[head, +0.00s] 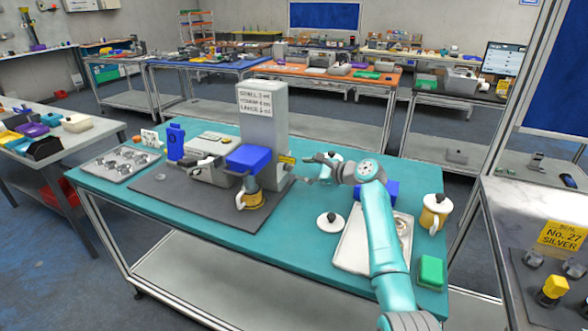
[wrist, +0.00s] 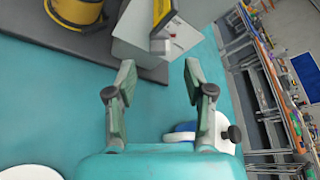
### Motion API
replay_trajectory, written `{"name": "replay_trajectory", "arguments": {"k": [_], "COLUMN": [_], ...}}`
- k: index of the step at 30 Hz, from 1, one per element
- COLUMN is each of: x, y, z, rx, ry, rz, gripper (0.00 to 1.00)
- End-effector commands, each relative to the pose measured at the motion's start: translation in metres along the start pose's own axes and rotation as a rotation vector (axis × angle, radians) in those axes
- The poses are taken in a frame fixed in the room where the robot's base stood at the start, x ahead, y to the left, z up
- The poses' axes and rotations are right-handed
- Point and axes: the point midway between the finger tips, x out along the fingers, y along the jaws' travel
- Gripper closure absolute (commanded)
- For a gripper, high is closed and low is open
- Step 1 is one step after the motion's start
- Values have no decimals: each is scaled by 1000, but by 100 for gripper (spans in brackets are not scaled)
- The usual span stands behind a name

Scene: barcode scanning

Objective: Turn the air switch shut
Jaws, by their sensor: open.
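A grey dispenser column (head: 262,115) with a printed sign stands on the dark mat. A small yellow label (head: 287,159) sticks out from its right side. In the wrist view a yellow-edged part with a grey block end (wrist: 160,42) juts from the column's side; I take this to be the air switch, but its lever position is not clear. My gripper (head: 308,170) is to the right of the column, pointing at that side. In the wrist view my gripper (wrist: 158,80) is open and empty, its fingers apart, with the grey block end just beyond them.
A yellow cup (head: 250,197) stands under the blue dispenser head (head: 248,158). To the right are a white tray (head: 350,255), a white lid (head: 330,226), a lidded yellow pot (head: 434,216) and a green block (head: 431,271). The teal table (head: 230,237) is bare along its front.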

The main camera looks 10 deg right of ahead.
Motion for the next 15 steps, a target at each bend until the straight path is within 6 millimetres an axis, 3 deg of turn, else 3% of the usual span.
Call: {"name": "replay_trajectory", "arguments": {"k": [6, 15], "x": [34, 54], "y": [0, 0], "z": [0, 0], "rx": [0, 0], "ry": [0, 0], "rz": [2, 0], "gripper": [47, 47]}}
